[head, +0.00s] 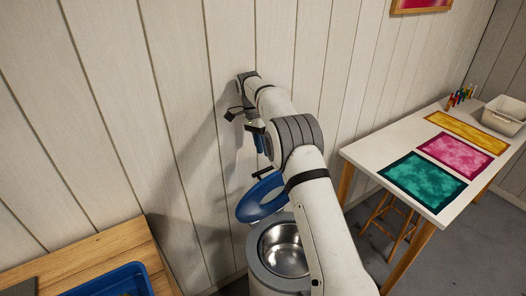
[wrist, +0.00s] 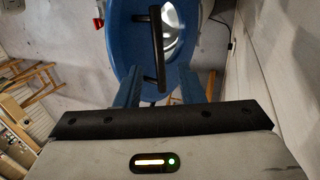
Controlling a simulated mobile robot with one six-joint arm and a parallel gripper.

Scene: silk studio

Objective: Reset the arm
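My arm reaches up across the head view, and my gripper (head: 260,150) hangs near the wall with its blue fingers pointing down. A blue lid (head: 258,208) with a black bar handle (head: 263,173) is tilted at the back of a round grey pot (head: 262,262) with a bare metal inside. The handle is below the fingers, apart from them. The wrist view also shows the blue lid (wrist: 122,40) and its handle (wrist: 157,48).
A plank wall rises close behind my gripper. A white table (head: 375,162) with teal, pink and yellow cloths and a pale bin (head: 505,116) stands at the right, a wooden stool (head: 388,215) beneath it. A wooden table (head: 100,245) with a blue tray (head: 118,278) is at the lower left.

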